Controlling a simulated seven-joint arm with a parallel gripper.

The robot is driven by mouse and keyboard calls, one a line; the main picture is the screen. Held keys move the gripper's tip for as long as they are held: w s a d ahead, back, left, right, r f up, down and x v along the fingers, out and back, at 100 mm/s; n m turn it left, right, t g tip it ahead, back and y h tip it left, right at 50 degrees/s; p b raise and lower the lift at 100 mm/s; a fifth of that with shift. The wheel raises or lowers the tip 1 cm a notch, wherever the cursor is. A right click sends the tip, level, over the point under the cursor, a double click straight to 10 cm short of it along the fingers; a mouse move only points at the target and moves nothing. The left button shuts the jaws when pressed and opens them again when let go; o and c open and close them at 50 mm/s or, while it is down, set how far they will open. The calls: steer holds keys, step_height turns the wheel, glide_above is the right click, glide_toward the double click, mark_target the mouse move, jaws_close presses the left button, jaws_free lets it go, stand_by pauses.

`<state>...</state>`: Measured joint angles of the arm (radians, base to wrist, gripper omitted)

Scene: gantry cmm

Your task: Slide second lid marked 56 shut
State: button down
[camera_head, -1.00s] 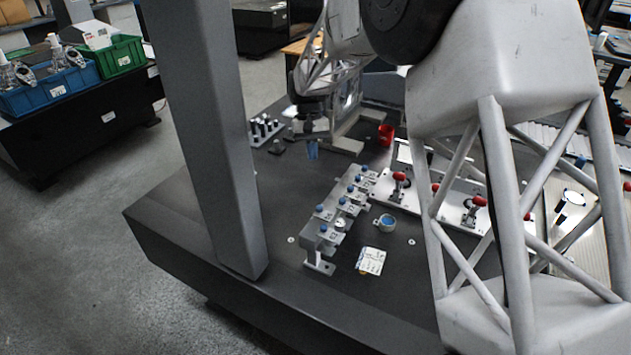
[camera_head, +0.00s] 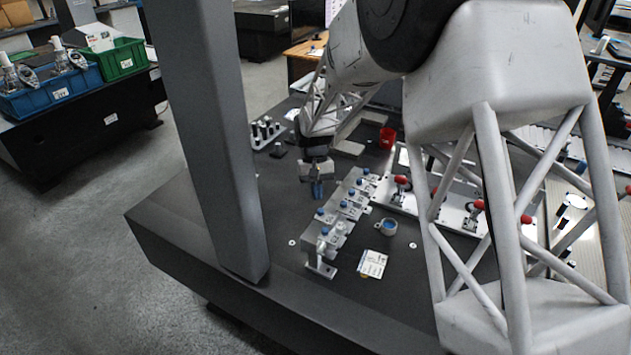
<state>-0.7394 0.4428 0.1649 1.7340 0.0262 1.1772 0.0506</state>
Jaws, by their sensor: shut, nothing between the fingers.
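A grey metal block (camera_head: 314,242) stands on the dark table, with a row of small lids running from front left to back right. My gripper (camera_head: 317,190) points down with blue fingertips shut and empty. In the picture it is just above and left of the row's middle. I cannot tell whether it touches anything.
A plate with red-handled clamps (camera_head: 400,182) stands further right. A red cup (camera_head: 387,137) and a rack of pins (camera_head: 265,131) are behind. A grey column (camera_head: 210,130) rises at left.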

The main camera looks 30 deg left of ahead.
mark_target(335, 217)
steer(key=shift+s+d, duration=0.75)
steer(key=shift+s, duration=0.1)
steer(key=shift+d+f, duration=0.1)
steer(key=shift+d, duration=2.5)
steer(key=shift+a, duration=0.1)
steer(key=shift+w+a, duration=0.3)
steer(key=shift+w, duration=0.1)
steer(key=shift+w+a, duration=0.95)
steer(key=shift+w, duration=0.3)
steer(key=v, duration=1)
steer(key=shift+s, duration=0.1)
